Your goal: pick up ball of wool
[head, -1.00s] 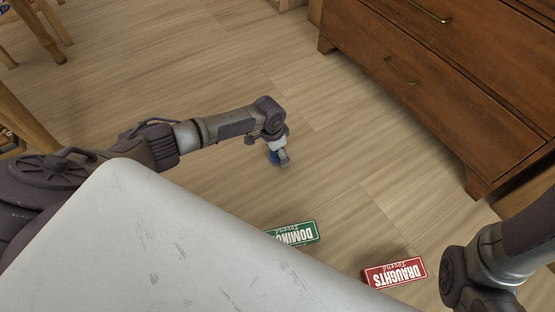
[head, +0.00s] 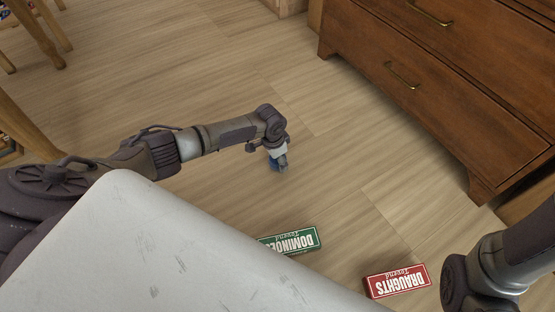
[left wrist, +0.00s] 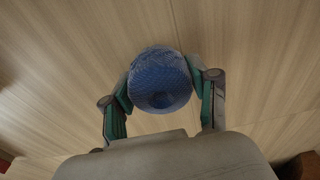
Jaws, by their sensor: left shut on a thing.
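The ball of wool (left wrist: 160,80) is blue and round. In the left wrist view it sits between the two fingers of my left gripper (left wrist: 163,90), which is shut on it, with a finger against each side. In the head view the left gripper (head: 279,163) points down over the wooden floor in the middle, and only a little blue of the ball (head: 274,162) shows beside the fingers. I cannot tell whether the ball touches the floor. My right arm shows at the lower right of the head view, but its gripper is out of view.
A brown wooden drawer unit (head: 440,75) stands at the right. Wooden furniture legs (head: 50,45) are at the upper left. The floor around the gripper is clear.

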